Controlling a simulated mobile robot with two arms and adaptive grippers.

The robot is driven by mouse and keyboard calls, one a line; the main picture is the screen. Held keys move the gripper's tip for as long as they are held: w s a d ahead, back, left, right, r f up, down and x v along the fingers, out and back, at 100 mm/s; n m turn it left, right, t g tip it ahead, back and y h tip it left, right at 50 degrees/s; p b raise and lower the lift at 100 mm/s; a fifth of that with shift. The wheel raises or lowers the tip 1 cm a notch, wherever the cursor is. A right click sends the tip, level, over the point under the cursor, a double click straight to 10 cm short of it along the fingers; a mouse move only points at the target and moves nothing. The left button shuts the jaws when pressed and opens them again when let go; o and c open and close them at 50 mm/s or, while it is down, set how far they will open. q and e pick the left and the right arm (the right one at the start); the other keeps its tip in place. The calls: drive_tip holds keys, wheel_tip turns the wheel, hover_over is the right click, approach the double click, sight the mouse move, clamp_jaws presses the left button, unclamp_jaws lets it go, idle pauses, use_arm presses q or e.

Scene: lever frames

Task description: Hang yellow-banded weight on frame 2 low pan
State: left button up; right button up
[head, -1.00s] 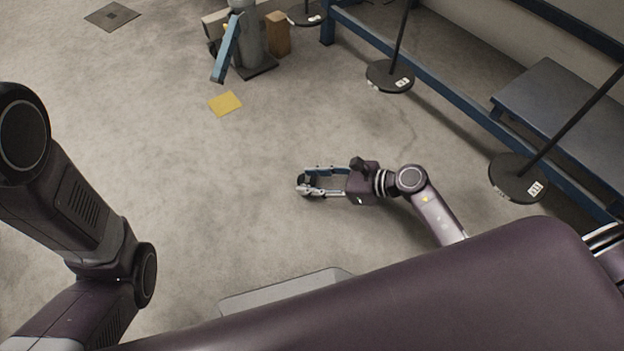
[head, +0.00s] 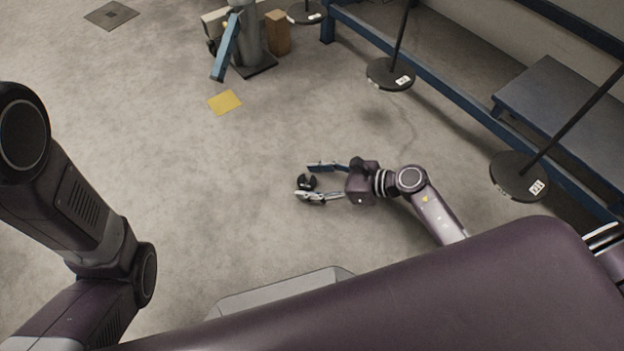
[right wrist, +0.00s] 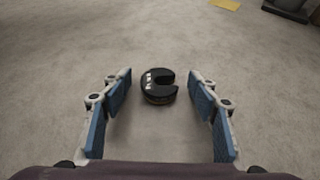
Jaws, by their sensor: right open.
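A black slotted disc weight (head: 306,182) lies on the floor at the fingertips of my right gripper (head: 314,182). In the right wrist view the weight (right wrist: 152,95) shows white marks on its left side and a slot open to the right. I cannot make out a yellow band on it. The right gripper is open, with blue-padded fingers on either side of the weight and a gap to each. My left arm shows at the left of the head view, but its gripper is out of view. No low pan is in view.
Round black stand bases with poles and white labels (head: 390,74) (head: 518,177) stand at upper right by a blue rail. A grey-blue platform (head: 555,105) is behind.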

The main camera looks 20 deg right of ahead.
drive_tip(key=shift+d, duration=0.1)
drive_tip(key=shift+s+d+r, duration=0.1)
drive_tip(key=shift+s+d, duration=0.15)
drive_tip(key=shift+d, duration=0.05)
drive_tip(key=v, duration=1.1)
drive_tip(key=shift+r, duration=0.1)
drive_tip(key=shift+s, duration=0.1)
